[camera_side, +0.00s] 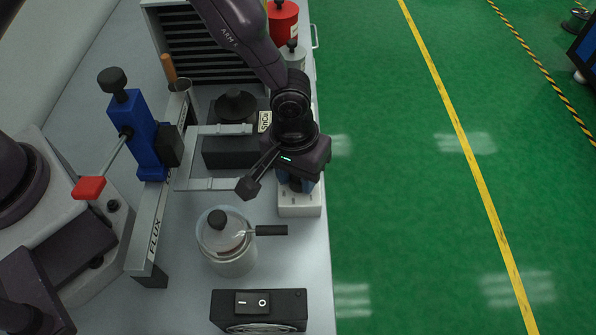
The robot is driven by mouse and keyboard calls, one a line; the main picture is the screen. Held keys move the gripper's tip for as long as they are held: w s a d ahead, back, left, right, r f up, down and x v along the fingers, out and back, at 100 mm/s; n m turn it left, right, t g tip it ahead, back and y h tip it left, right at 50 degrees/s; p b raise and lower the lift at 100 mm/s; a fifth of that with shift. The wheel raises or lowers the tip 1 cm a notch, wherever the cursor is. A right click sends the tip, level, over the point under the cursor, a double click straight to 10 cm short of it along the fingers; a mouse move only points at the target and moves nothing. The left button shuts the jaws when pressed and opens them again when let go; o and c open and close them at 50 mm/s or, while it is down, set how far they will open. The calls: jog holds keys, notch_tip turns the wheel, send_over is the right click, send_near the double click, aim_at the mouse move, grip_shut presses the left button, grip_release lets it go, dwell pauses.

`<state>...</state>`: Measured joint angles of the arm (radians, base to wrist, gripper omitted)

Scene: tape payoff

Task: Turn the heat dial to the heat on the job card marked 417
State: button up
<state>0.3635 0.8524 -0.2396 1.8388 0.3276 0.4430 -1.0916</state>
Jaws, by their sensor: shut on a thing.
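My gripper (297,186) points down over a white box (299,209) at the bench's right edge. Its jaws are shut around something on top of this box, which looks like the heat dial. The dial itself is mostly hidden by the gripper and by blue parts beside the fingers. Small marks show on the box's near top face, too small to read. A dark rod with a blocky end (248,187) sticks out left of the gripper. I cannot make out any job card marked 417.
A lidded glass pot (228,252) with a dark handle and a black switch box (258,309) stand nearer. A blue clamp (147,138) on a metal rail is left. A dark box with a pale label (265,121) is behind. Green floor lies right.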

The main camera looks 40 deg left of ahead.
jog(key=m, duration=0.5)
jog(key=shift+m, duration=0.3)
jog(key=m, duration=0.6)
jog(key=shift+w+g, duration=0.1)
jog(key=shift+g, duration=0.2)
jog(key=m, duration=0.6)
jog(key=shift+m, duration=0.3)
jog(key=m, duration=0.5)
jog(key=shift+w+m+y, duration=0.1)
jog(key=shift+m+y, duration=0.3)
jog(key=o, duration=0.9)
jog(key=r, duration=1.3)
jog(key=shift+w+d, duration=0.1)
jog(key=shift+w, duration=0.25)
